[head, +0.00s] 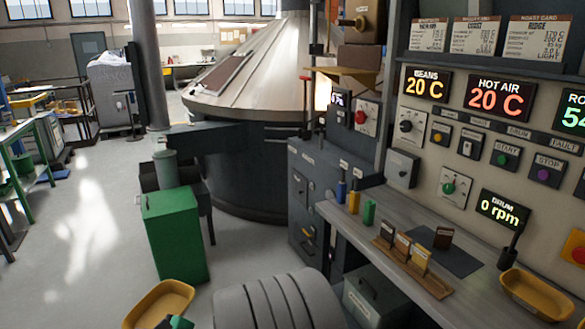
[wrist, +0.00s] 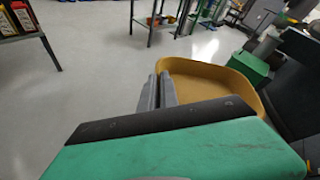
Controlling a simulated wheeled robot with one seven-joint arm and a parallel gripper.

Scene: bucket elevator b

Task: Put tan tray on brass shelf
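My gripper (wrist: 158,84) has its two grey fingers close together at the near left rim of a yellow-tan tray (wrist: 215,83) in the wrist view. The fingers look shut on that rim, though the exact contact is partly hidden. The tray also shows at the bottom left of the head view (head: 155,302), above the floor, with a green part of my gripper at its lower edge. A second, similar tray (head: 540,299) rests on the counter at the far right. A brass-coloured shelf (head: 342,73) juts out beside the roaster, right of centre.
A green box (head: 174,236) stands on the floor beyond the held tray. A grey counter (head: 350,215) with small bottles and a card rack (head: 414,262) runs below the control panel (head: 480,130). The large metal cone (head: 250,75) stands behind. Open floor (head: 90,215) lies left.

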